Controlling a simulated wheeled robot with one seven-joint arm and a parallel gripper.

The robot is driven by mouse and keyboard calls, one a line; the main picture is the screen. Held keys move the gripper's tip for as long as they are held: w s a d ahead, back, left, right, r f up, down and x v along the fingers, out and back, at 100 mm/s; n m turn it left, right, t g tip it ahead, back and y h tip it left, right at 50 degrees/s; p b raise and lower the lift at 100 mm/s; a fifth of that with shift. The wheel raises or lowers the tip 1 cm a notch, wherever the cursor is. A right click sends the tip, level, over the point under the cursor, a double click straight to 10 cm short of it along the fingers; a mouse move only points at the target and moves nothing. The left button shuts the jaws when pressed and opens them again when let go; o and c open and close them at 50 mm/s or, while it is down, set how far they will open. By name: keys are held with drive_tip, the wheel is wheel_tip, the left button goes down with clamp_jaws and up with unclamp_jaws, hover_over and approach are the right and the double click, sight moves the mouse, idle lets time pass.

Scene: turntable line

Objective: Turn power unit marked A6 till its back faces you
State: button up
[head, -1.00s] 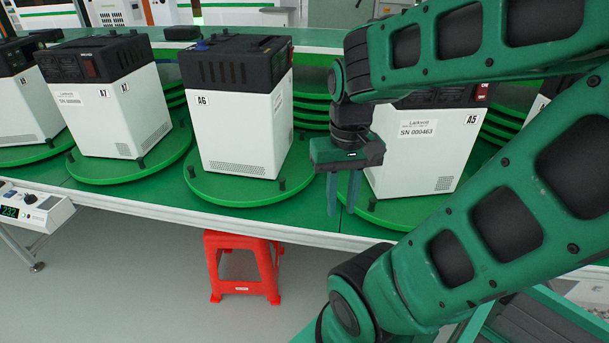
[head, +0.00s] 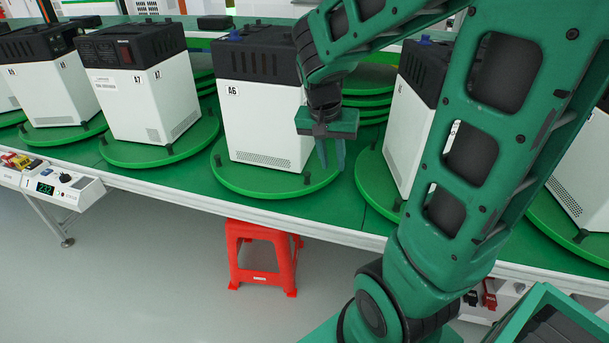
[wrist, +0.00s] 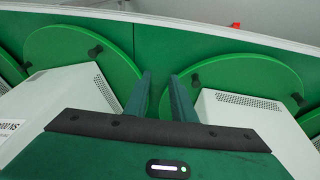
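The power unit marked A6 (head: 262,125) is a white box with a black top and a blue part on its upper left. It stands upright on a round green turntable (head: 235,178) with short black posts. Its near face shows an A6 label at upper left and a vent strip low down; no serial sticker or red switch shows on it. My gripper (head: 331,158) is open and empty, pointing down at the unit's right, overlapping its edge in the head view. In the wrist view my open fingers (wrist: 160,90) lie between A6 (wrist: 255,120) and the neighbouring unit (wrist: 60,100).
The unit marked A7 (head: 135,105) stands on its own turntable to the left. Another unit (head: 408,130) stands close on the right, partly behind my arm. A red stool (head: 262,258) is under the table edge, and a control box with a display (head: 50,188) is at left.

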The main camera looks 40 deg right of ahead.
drive_tip(key=m+t+h, duration=0.1)
drive_tip(key=m, duration=0.1)
approach(307, 173)
drive_tip(key=x, duration=1)
drive_tip(key=shift+f, duration=0.15)
clamp_jaws()
drive_tip(key=shift+a, duration=0.15)
